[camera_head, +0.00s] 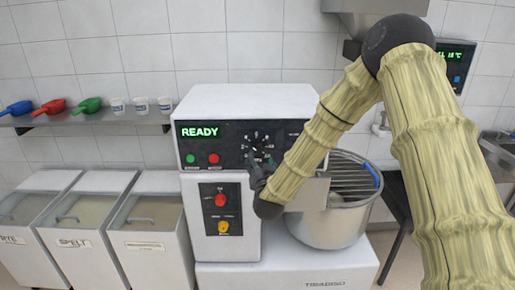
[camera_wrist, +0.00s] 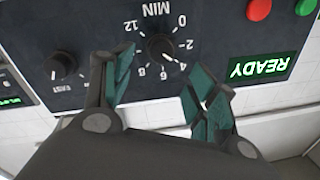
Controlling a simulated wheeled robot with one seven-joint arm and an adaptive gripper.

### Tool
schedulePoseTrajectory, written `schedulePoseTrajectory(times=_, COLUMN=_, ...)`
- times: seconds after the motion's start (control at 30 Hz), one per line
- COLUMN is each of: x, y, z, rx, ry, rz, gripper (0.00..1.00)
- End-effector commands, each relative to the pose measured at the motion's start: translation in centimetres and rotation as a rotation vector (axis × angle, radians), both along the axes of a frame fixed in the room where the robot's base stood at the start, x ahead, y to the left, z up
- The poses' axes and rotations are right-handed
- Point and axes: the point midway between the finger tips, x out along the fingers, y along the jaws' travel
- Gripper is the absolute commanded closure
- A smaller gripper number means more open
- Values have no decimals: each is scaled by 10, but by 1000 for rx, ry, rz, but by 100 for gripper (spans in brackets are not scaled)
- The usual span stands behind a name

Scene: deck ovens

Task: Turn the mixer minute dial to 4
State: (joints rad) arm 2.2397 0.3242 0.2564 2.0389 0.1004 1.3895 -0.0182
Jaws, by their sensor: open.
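The mixer minute dial is a black knob with a ring of white numbers. It sits on the mixer's black panel, upper middle in the wrist view (camera_wrist: 160,47) and right of the READY display in the head view (camera_head: 257,142). The wrist view shows it upside down; its pale pointer mark seems to lie toward the 4, but is too small to be sure. My gripper (camera_wrist: 158,90) is open and empty, its teal-padded fingers spread below the dial in the wrist view, not around it. In the head view my gripper (camera_head: 262,168) is just below the dial.
A second knob (camera_wrist: 60,65) is beside the dial in the wrist view. Green (camera_head: 191,159) and red (camera_head: 213,158) buttons sit left of it in the head view. Lower are a red knob (camera_head: 221,200) and a yellow knob (camera_head: 223,227). The mixer bowl (camera_head: 330,228) is at right.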

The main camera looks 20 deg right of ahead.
Motion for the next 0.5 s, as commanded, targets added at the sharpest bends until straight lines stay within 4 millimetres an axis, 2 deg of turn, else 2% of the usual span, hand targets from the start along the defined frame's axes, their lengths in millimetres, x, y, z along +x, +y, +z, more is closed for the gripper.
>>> schedulePoseTrajectory(times=0.3, x=51, y=-11, z=4, rx=1, ry=-1, rz=-1, gripper=42)
schedulePoseTrajectory(times=0.5, x=75, y=-15, z=3, rx=1, ry=0, rz=0, gripper=42)
